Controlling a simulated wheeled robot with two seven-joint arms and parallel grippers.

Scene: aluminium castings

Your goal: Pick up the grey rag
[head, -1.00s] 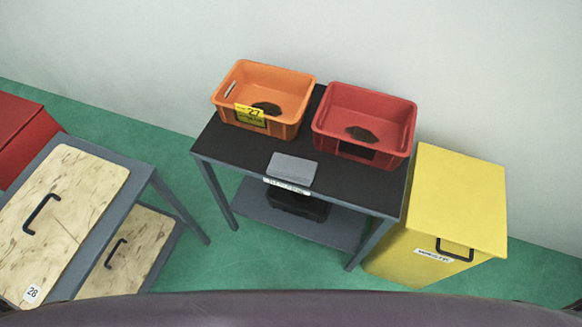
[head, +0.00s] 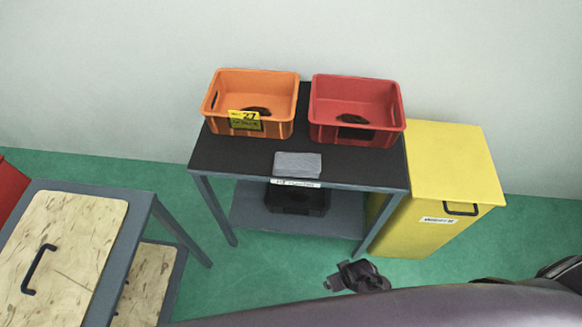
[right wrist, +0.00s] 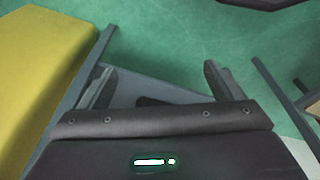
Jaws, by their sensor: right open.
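The grey rag (head: 298,164) lies folded flat near the front edge of a black-topped table (head: 230,158), above a white label. My right gripper (head: 350,277) shows low in the head view, in front of the table and apart from the rag. In the right wrist view its two fingers (right wrist: 160,82) are spread with nothing held between them. The rag does not show clearly in the right wrist view. My left gripper is not in view.
An orange bin (head: 222,132) and a red bin (head: 391,137), each with a dark piece inside, stand behind the rag. A yellow cabinet (head: 450,165) is at the right. A black case (head: 292,198) sits on the lower shelf. A wood-topped cart (head: 70,240) is at left.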

